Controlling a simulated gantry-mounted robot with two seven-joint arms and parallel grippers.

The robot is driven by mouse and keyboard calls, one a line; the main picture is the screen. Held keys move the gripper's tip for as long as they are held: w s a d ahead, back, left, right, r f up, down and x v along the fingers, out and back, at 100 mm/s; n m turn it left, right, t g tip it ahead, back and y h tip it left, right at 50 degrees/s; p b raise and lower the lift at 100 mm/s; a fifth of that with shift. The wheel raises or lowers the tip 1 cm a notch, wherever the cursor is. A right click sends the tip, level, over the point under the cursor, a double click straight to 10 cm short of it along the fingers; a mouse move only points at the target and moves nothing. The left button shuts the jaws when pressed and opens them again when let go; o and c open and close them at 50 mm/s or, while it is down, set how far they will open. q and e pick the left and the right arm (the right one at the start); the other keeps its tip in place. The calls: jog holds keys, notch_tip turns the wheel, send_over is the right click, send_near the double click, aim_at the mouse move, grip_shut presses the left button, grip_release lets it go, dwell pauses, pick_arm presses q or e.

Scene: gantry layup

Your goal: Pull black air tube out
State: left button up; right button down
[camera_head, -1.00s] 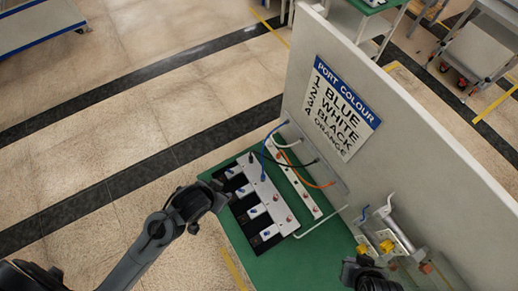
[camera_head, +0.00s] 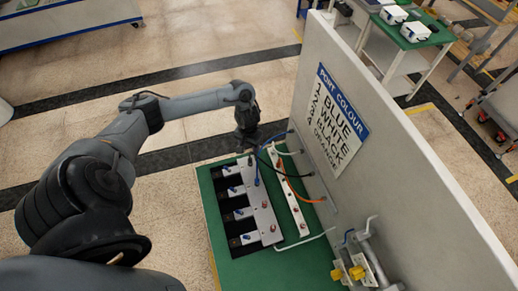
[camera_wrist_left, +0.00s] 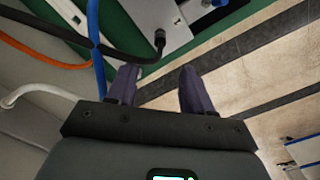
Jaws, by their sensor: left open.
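The black air tube (camera_head: 284,170) runs from the wall panel to the area under my left gripper (camera_head: 247,142) in the head view. In the left wrist view the black tube (camera_wrist_left: 95,50) curves in from the left and ends in a dark fitting (camera_wrist_left: 160,38) beside a white block. My left gripper (camera_wrist_left: 158,88) is open and empty, its fingertips a little short of the fitting. My right gripper is not in view.
The white port block (camera_head: 262,205) with black bays stands on the green bench (camera_head: 240,272). A white strip (camera_head: 293,208) lies beside it. The upright panel with the port colour sign (camera_head: 338,118) closes the right side. A fixture with yellow parts (camera_head: 357,271) is at the front right.

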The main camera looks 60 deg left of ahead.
aim_at(250, 159)
pick_arm(q)
notch_tip(250, 159, down, 10)
jog(key=shift+s+f+b, duration=0.1)
jog(key=shift+f+b, duration=0.05)
jog(key=shift+b, duration=0.3)
grip_shut()
dwell(0.6)
